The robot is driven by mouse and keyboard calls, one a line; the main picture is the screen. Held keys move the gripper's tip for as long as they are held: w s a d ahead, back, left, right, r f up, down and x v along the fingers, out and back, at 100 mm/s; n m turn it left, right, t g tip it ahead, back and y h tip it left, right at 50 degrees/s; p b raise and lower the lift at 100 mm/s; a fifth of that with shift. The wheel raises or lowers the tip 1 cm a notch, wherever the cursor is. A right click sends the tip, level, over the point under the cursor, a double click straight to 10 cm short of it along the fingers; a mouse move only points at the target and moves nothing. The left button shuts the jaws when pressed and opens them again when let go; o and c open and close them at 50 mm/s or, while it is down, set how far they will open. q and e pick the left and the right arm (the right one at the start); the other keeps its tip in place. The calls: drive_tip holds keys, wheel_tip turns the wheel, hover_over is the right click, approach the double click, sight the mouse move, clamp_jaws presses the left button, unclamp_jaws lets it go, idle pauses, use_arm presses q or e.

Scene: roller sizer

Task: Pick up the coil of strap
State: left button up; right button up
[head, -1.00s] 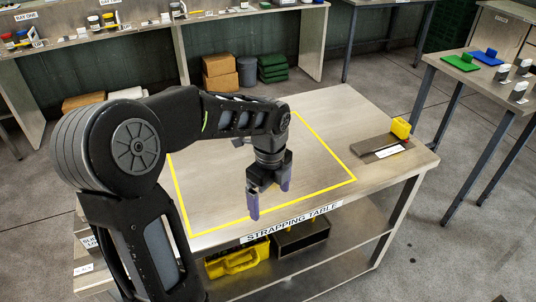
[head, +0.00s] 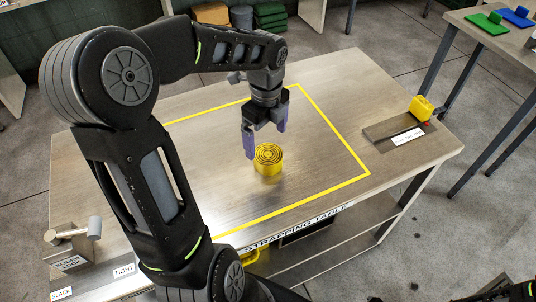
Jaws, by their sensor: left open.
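The coil of strap (head: 268,160) is a yellow, round, spiral-wound roll on the table top, inside the yellow outlined square. My left gripper (head: 266,142) points down with its two purple fingers apart. It is open and empty. In the picture its fingers are just above and behind the coil, one finger at the coil's upper left and the other at its upper right. I cannot tell the exact height gap between the fingers and the coil. My right gripper is not seen.
The strapping table (head: 330,85) has a dark plate with a yellow block (head: 421,107) at its right end. A lever device (head: 72,243) stands at its front left corner. A second table with green and blue pieces is at the upper right. The outlined square is otherwise clear.

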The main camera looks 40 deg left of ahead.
sight(267, 153)
use_arm(q)
drive_tip(key=shift+w+f, duration=0.1)
drive_tip(key=shift+f, duration=1.25)
drive_tip(key=shift+f+p, duration=0.35)
drive_tip(key=shift+f, duration=2.3)
drive_tip(key=c, duration=1.5)
drive_tip(key=shift+c, duration=0.2)
wheel_tip(267, 153, up, 10)
drive_tip(key=shift+r, duration=0.1)
